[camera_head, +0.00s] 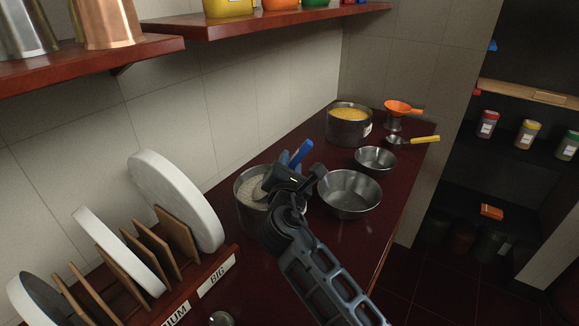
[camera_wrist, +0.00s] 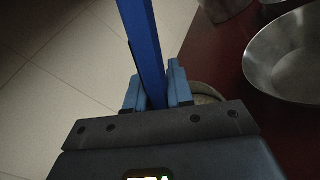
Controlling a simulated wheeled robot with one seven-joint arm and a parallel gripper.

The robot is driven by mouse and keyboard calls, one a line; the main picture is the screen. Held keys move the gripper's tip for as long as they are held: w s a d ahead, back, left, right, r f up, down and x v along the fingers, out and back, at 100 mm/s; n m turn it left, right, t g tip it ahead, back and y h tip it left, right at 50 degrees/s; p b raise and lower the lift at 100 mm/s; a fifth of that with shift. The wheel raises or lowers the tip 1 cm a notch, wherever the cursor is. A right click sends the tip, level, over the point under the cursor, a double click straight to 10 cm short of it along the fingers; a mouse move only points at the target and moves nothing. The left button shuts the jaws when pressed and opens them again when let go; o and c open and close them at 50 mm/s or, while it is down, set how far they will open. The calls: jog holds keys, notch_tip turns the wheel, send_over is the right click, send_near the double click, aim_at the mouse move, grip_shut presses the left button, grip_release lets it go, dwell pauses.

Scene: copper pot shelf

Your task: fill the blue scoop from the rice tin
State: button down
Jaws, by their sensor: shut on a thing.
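The rice tin (camera_head: 243,216) is a round metal tin with pale rice in it, on the dark red counter left of my gripper. My gripper (camera_head: 285,172) is at the tin's right rim and above it, shut on the blue handle of the scoop (camera_head: 300,153). The handle sticks up and tilts to the right.
A large metal bowl (camera_head: 350,193) stands close right of my gripper, and a smaller bowl (camera_head: 375,159) lies beyond. A tin of yellow grain (camera_head: 349,122), an orange funnel (camera_head: 400,108) and a yellow-handled scoop (camera_head: 424,139) are further back. A plate rack (camera_head: 215,268) stands at the left.

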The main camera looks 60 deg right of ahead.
aim_at(299, 149)
jog(key=m+b, duration=0.1)
jog(key=m, duration=0.1)
jog(key=r+m+b, duration=0.1)
jog(key=m, duration=0.1)
jog(key=s+m+b, duration=0.1)
jog(key=m, duration=0.1)
jog(key=shift+s+d+r, duration=0.1)
jog(key=shift+d+r, duration=0.05)
jog(key=shift+d, duration=0.1)
jog(key=shift+s+d+r+m+p, duration=0.15)
jog(key=shift+r+p, duration=0.4)
jog(key=shift+r, duration=0.2)
jog(key=shift+s+d+r+m+p, duration=0.15)
jog(key=shift+r+p, duration=0.35)
jog(key=shift+r, duration=0.25)
jog(key=shift+r+n+p, duration=0.1)
jog(key=shift+n+p, duration=0.8)
jog(key=shift+p, duration=0.3)
dwell(0.5)
jog(key=shift+m+b, duration=0.4)
jog(key=shift+m, duration=0.4)
